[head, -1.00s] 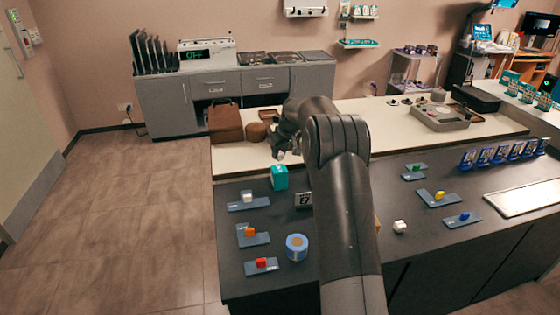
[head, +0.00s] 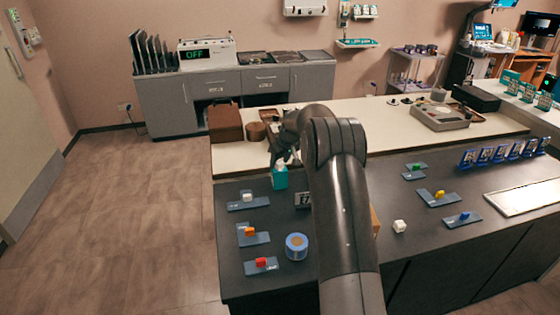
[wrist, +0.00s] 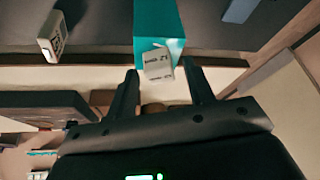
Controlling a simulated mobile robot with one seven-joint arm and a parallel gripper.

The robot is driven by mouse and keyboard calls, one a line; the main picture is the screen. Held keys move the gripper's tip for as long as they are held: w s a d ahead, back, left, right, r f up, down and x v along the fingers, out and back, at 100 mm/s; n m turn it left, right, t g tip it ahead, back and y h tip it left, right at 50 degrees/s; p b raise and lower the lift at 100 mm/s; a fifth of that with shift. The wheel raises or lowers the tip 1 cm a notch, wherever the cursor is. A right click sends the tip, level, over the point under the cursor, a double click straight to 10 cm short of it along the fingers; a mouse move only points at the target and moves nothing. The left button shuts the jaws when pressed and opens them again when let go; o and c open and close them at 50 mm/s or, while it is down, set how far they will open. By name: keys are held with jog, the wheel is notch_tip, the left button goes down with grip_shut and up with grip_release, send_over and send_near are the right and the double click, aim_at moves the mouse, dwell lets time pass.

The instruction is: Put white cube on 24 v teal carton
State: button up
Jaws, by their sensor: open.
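The teal carton (head: 280,181) stands on the dark counter; in the wrist view its teal side (wrist: 158,22) is at top centre. A small white cube with dark print (wrist: 159,64) shows against the end of the carton nearest my fingers, turned slightly askew. In the head view a pale patch (head: 281,163) shows at the carton's top. I cannot tell whether the cube rests fully on it. My gripper (wrist: 163,78) is open, one finger on each side of the cube with gaps visible. The arm partly hides this area in the head view.
Another white cube (head: 247,197) sits on a slate plate, and one (head: 400,226) lies right of my arm. A blue-rimmed round container (head: 297,246) and a small display block (head: 303,199) stand near the carton. Orange (head: 249,231) and red (head: 261,262) blocks sit on plates.

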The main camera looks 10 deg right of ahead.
jog(key=v, duration=1.2)
jog(key=s+a+r, duration=0.4)
jog(key=s+r, duration=0.5)
jog(key=s, duration=0.2)
jog(key=s+a+r+m+h, duration=0.15)
jog(key=s+r, duration=0.35)
jog(key=s, duration=0.8)
jog(key=s+a+f+m, duration=0.1)
jog(key=s+f, duration=0.1)
jog(key=s, duration=1)
jog(key=s+a+f+m+t, duration=0.1)
jog(key=s+f+m, duration=0.1)
jog(key=s, duration=1.1)
jog(key=shift+a+f, duration=0.3)
jog(key=shift+f, duration=0.5)
